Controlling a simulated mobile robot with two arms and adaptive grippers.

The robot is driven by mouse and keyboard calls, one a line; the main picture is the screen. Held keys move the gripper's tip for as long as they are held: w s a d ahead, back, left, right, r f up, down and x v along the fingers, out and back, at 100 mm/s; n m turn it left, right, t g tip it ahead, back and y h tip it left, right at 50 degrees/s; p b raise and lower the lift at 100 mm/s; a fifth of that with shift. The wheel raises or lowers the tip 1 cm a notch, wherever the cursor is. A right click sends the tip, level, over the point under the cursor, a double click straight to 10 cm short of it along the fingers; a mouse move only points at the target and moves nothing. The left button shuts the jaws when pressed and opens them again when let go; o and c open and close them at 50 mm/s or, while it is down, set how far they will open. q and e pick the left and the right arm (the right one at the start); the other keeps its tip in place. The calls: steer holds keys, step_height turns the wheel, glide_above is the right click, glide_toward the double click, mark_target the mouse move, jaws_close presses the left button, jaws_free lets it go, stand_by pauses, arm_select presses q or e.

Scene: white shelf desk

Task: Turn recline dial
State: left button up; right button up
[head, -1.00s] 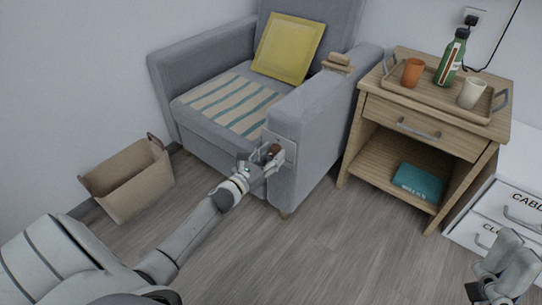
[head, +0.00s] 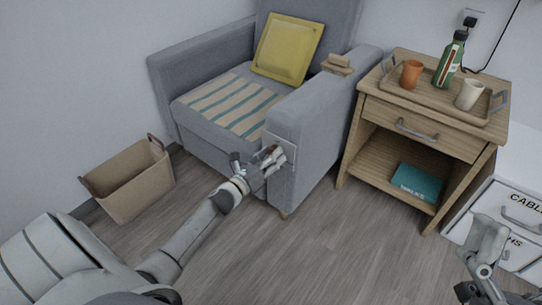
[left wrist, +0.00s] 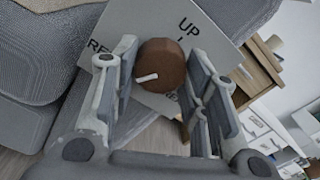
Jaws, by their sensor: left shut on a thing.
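The plate reads "UP" and partly hidden words starting "RE". The plate also shows in the head view (head: 290,150). My left gripper (head: 273,158) is at the plate, its fingers on both sides of the dial and shut on it; they hide most of the dial in the head view. My right gripper (head: 487,245) is low at the right, away from the chair; its finger opening is unclear.
A wooden side table (head: 375,160) with a tray, a green bottle (head: 450,62) and two cups stands right of the chair. A white drawer unit (head: 512,205) is beyond my right gripper. A tan basket (head: 128,185) stands left. The floor in front is clear.

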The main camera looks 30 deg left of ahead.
steer(key=w+f+g+h+p, duration=0.2)
steer(key=w+f+g, duration=0.1)
steer(key=f+g, duration=0.3)
steer(key=w+f+g+h+p, duration=0.2)
steer(key=w+f+g, duration=0.2)
steer(key=f, duration=0.4)
steer(key=s+d+f+g+h+p, duration=0.3)
steer(key=s+d+f+g+p, duration=0.15)
steer(key=s+f+g, duration=0.8)
arm_select(q)
steer(key=shift+a+r+m+b, duration=0.1)
steer(key=shift+m+b, duration=1.2)
steer(key=shift+m, duration=13.4)
arm_select(e)
steer(key=w+a+r+t+y, duration=0.1)
steer(key=w+r+t, duration=0.1)
steer(key=w+t, duration=0.4)
steer(key=shift+w+a+r+m, duration=0.3)
steer(key=shift+w+a, duration=0.1)
steer(key=shift+w, duration=0.55)
steer(key=shift+t, duration=0.25)
arm_select(q)
steer(key=o, duration=1)
